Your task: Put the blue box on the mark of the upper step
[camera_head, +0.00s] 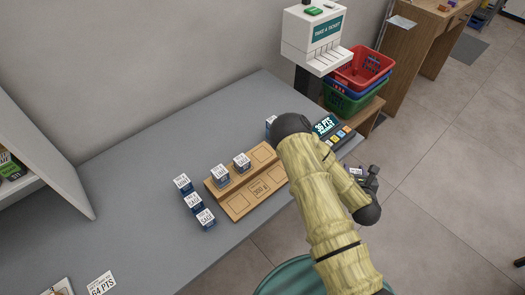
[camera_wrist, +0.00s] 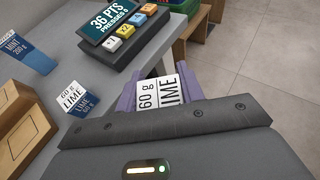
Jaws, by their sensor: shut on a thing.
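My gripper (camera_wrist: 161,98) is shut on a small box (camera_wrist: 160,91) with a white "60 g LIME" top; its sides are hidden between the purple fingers. In the head view my gripper (camera_head: 366,180) is out at the right, past the counter edge, and the held box is hard to make out there. The wooden two-step stand (camera_head: 239,206) is on the counter, left of my arm. Its upper step carries two blue boxes with white tops, one (camera_head: 220,177) left of the other (camera_head: 242,164). An empty square mark (camera_head: 262,152) shows at its right end.
Several blue boxes (camera_head: 194,203) stand left of the stand. A blue "MINT 200 g" box (camera_wrist: 30,52) stands behind it. Another "LIME 60 g" box (camera_wrist: 82,104) is close by the stand's end. A button panel (camera_wrist: 125,38) reads 36 PTS. Red and green baskets (camera_head: 352,80) are behind.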

